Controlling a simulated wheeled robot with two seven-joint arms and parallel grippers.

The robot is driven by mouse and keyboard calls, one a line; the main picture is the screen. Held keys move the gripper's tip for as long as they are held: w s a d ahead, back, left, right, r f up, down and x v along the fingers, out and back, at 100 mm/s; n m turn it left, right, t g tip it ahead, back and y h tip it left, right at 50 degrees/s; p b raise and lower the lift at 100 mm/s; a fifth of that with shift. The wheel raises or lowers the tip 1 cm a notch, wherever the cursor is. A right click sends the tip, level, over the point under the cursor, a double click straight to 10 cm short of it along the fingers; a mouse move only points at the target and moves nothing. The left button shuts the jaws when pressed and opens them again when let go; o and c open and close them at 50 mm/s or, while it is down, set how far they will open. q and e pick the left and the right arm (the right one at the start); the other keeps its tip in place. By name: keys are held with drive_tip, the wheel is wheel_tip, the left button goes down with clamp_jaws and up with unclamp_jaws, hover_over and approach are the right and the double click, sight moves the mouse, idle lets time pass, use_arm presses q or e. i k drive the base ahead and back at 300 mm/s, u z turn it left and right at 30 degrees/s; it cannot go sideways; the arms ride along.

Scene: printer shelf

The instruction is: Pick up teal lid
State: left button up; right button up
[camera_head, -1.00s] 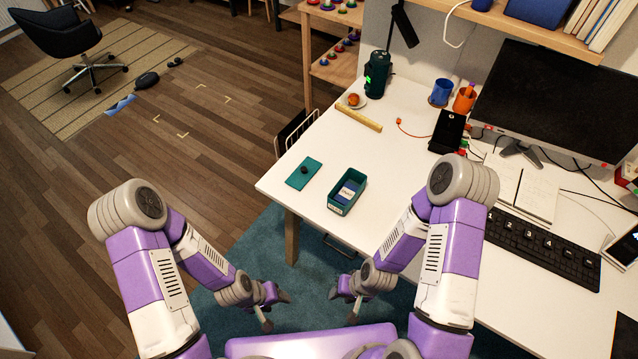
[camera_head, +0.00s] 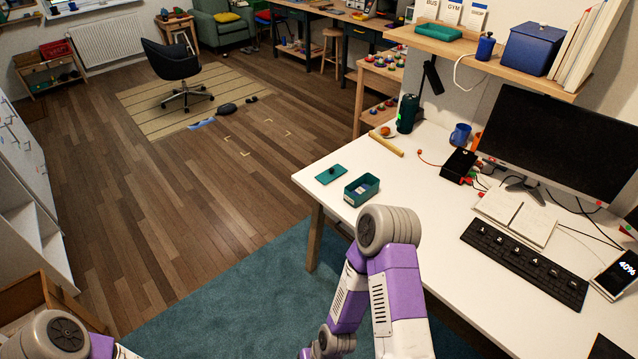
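The teal lid (camera_head: 331,174) lies flat on the white desk near its left edge. It is a thin rectangle with a dark knob in the middle. An open teal box (camera_head: 361,190) stands to the right of the lid, with a pale item inside. The box and lid are apart. My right arm comes up at the lower middle, below the box, and its gripper is out of view. Only a bit of my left arm shows at the lower left corner, and its gripper is out of view.
The white desk (camera_head: 408,205) has free room around the lid. A keyboard (camera_head: 525,263), an open notebook (camera_head: 515,216) and a monitor (camera_head: 555,143) stand to the right. Open floor lies left.

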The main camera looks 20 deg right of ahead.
sight(332, 173)
drive_tip(key=z, duration=0.65)
drive_tip(key=i, duration=0.6)
drive_tip(key=z, duration=0.55)
drive_tip(key=i, duration=0.75)
drive_tip(key=u, duration=0.3)
